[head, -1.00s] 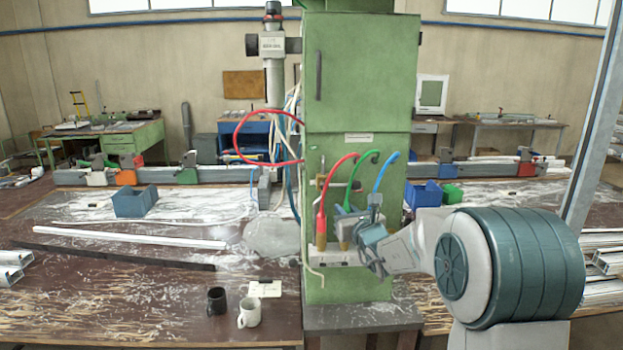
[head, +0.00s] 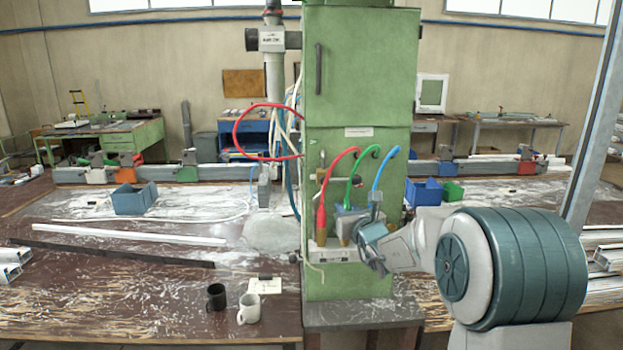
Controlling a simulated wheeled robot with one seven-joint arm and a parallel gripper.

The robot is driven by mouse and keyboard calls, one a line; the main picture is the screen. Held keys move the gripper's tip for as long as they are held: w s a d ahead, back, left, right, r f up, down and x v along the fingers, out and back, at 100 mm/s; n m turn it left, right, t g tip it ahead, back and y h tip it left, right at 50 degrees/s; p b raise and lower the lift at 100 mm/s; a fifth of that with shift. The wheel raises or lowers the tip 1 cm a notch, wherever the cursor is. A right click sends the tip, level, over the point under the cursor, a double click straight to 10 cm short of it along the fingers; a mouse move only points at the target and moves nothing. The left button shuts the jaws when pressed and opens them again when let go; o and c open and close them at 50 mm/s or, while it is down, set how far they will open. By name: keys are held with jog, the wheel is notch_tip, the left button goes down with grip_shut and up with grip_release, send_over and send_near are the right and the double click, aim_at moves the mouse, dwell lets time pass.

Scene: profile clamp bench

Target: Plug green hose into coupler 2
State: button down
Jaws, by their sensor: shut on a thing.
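The green hose (head: 355,178) arches from the green cabinet and runs down to my gripper (head: 347,224), which is shut on its lower end. The fingers and wrist hide most of that end. The coupler block (head: 333,254) is a pale ledge on the cabinet's front with brass couplers. The red hose (head: 325,190) ends at the left brass coupler (head: 321,239). Another brass coupler (head: 343,241) shows just below my gripper. I cannot tell whether the green hose's end touches it. The blue hose (head: 381,173) hangs just right of the green one, its lower end behind my wrist.
The green cabinet (head: 361,70) stands close behind my gripper. A grey ledge (head: 358,316) juts out below.

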jog(key=shift+f+b, duration=0.75)
jog(key=shift+b, duration=0.05)
dwell(0.4)
jog(key=c, duration=1.2)
grip_release()
jog(key=shift+r, duration=0.1)
jog(key=shift+s, duration=0.1)
jog(key=b+v, duration=0.3)
jog(key=v, duration=0.6)
jog(key=shift+b, duration=0.35)
